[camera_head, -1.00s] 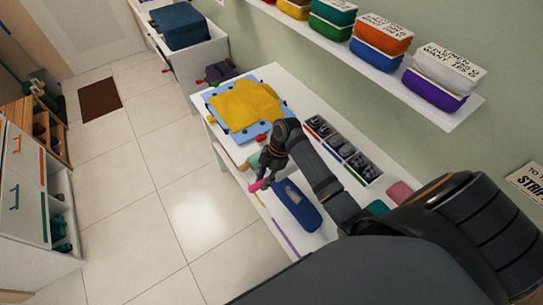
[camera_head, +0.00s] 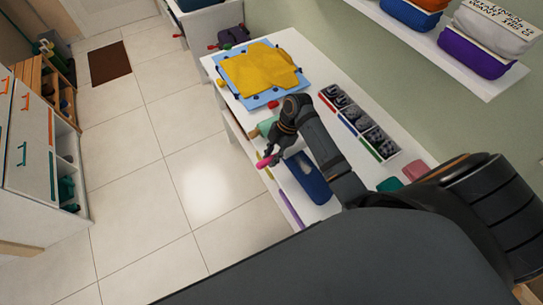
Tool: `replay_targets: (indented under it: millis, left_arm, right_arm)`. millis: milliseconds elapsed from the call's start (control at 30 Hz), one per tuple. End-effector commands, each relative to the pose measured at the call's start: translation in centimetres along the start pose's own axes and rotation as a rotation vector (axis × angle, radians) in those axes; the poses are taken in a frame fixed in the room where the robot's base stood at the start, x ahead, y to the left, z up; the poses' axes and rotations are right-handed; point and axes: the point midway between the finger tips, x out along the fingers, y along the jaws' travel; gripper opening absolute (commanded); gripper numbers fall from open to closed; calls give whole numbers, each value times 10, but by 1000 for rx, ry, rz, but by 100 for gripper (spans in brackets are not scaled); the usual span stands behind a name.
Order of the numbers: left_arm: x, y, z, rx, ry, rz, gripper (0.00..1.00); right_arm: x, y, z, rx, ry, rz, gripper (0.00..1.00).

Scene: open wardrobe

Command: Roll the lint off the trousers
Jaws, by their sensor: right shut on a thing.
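A dark blue folded cloth item (camera_head: 316,187), possibly the trousers, lies on the white table. My right arm crosses above its upper part and hides some of it. My right gripper (camera_head: 270,155) is at the table's front-left edge, left of the blue item. It is shut on a small bright pink thing (camera_head: 263,163), which looks like a handle; whether it is the lint roller I cannot tell. The pink thing looks apart from the blue item. No lint can be made out. My left gripper is not in view.
A yellow cloth (camera_head: 262,68) lies on a blue dotted board (camera_head: 308,79) at the table's far end. A divided box (camera_head: 381,152) of dark items stands along the wall side. A shelf (camera_head: 486,87) with fabric bins overhangs it.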

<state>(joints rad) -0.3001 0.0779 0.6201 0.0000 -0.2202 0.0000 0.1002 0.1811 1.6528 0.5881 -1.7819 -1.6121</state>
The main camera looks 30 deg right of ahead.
Motion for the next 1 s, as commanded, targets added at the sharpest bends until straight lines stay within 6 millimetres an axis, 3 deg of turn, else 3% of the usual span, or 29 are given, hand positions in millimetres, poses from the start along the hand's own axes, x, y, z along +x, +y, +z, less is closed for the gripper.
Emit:
replay_targets:
  millis: [1000]
  left_arm:
    - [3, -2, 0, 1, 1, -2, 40]
  right_arm:
    - [6, 0, 2, 1, 0, 0, 0]
